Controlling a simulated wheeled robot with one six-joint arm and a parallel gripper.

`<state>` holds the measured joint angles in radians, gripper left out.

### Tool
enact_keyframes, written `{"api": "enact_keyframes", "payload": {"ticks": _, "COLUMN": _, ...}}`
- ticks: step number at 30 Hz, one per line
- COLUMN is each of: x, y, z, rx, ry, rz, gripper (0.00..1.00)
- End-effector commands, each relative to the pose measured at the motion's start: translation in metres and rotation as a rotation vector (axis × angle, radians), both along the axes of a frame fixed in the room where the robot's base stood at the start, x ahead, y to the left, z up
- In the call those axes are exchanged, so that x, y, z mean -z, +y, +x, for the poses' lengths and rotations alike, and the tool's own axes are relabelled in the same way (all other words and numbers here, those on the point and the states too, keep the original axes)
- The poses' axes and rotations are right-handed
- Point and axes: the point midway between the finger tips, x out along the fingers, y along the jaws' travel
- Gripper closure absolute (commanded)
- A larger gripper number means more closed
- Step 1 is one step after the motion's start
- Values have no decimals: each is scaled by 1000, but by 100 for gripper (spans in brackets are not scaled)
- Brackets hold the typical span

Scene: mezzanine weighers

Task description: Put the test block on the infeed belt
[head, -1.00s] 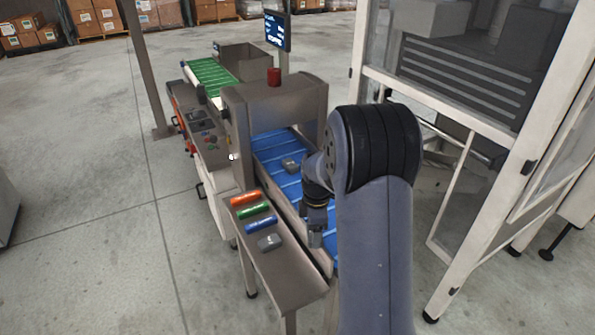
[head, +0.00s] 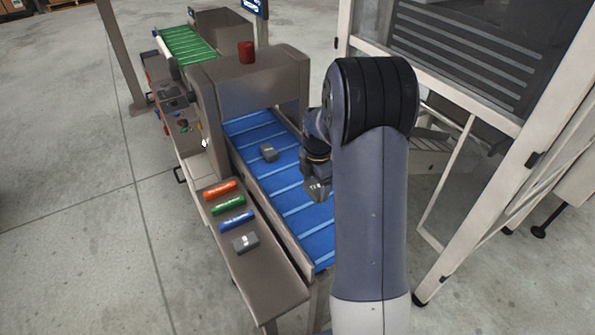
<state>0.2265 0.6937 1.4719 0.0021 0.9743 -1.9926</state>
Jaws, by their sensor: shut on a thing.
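The blue infeed belt (head: 296,208) runs into a grey machine arch. My gripper (head: 318,194) is over the belt's right side, in front of the arch. It is shut on a small grey block, mostly hidden by the gripper and arm, so its outline is hard to make out. I cannot tell whether this block touches the belt. Another grey block (head: 268,152) lies on the belt near the arch opening. A third grey block with a pale label (head: 245,243) lies on the side shelf.
The steel side shelf (head: 268,284) also bears an orange bar (head: 220,190), a green bar (head: 228,205) and a blue bar (head: 236,221). The machine arch (head: 250,78) has a red beacon (head: 246,52) on top. A framed guard (head: 440,200) stands to the right.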

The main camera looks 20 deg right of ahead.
Motion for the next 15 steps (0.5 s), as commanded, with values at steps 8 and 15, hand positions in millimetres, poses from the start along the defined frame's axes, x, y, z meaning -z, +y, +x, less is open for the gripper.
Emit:
{"api": "enact_keyframes", "payload": {"ticks": 8, "x": 42, "y": 0, "z": 0, "rx": 1, "ry": 2, "rz": 1, "gripper": 59}}
{"api": "enact_keyframes", "payload": {"ticks": 15, "x": 67, "y": 0, "z": -1, "rx": 1, "ry": 3, "rz": 1, "gripper": 59}}
